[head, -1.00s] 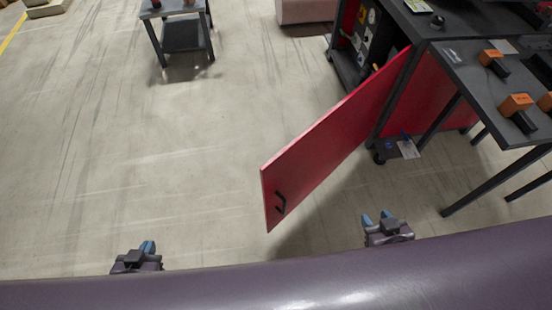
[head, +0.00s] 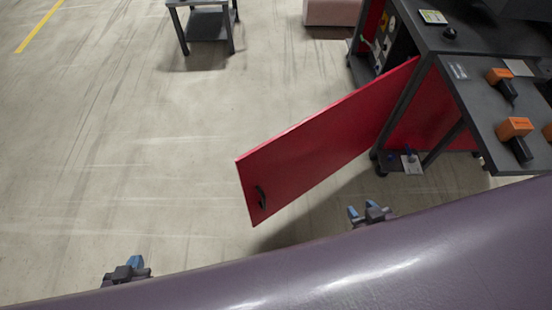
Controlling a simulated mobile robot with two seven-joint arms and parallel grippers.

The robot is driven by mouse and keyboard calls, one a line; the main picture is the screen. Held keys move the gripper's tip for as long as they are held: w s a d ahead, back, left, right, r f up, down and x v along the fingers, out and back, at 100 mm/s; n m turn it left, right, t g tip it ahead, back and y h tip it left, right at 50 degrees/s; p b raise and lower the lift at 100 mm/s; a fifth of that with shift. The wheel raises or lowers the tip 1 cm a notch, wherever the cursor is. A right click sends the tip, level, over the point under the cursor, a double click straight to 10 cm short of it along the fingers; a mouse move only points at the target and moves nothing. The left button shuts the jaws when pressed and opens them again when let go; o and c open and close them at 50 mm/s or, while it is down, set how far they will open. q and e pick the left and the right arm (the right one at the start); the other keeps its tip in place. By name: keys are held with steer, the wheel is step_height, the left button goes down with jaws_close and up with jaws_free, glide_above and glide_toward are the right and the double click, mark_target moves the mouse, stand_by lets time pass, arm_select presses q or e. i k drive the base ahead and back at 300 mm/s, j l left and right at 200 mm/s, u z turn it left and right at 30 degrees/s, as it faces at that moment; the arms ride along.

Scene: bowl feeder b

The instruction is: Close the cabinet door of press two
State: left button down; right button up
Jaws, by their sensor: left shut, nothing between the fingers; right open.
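The red cabinet door (head: 325,140) stands wide open, swung out from the dark cabinet (head: 405,40) at the upper right. Its black handle (head: 261,197) is near the door's free end, at the lower left. My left gripper (head: 136,264) is shut and empty, low in the head view, left of the door and apart from it. My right gripper (head: 363,211) is open and empty, below the door in the picture, to the right of the handle, not touching it. The wrists behind both grippers are partly hidden by my own body.
A dark side table (head: 490,115) with orange and black tools (head: 514,128) stands at the right, by the cabinet. A small grey table (head: 203,40) stands at the back. The floor (head: 120,150) left of the door is clear.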

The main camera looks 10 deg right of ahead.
mark_target(274, 175)
steer(key=k+l, duration=0.1)
steer(key=l, duration=0.25)
steer(key=k+l+u, duration=0.1)
steer(key=l, duration=0.25)
steer(key=k+l, duration=0.1)
steer(key=l, duration=0.25)
steer(key=k+l+u, duration=0.1)
steer(key=l, duration=0.2)
steer(key=k+l, duration=0.15)
steer(key=l, duration=0.2)
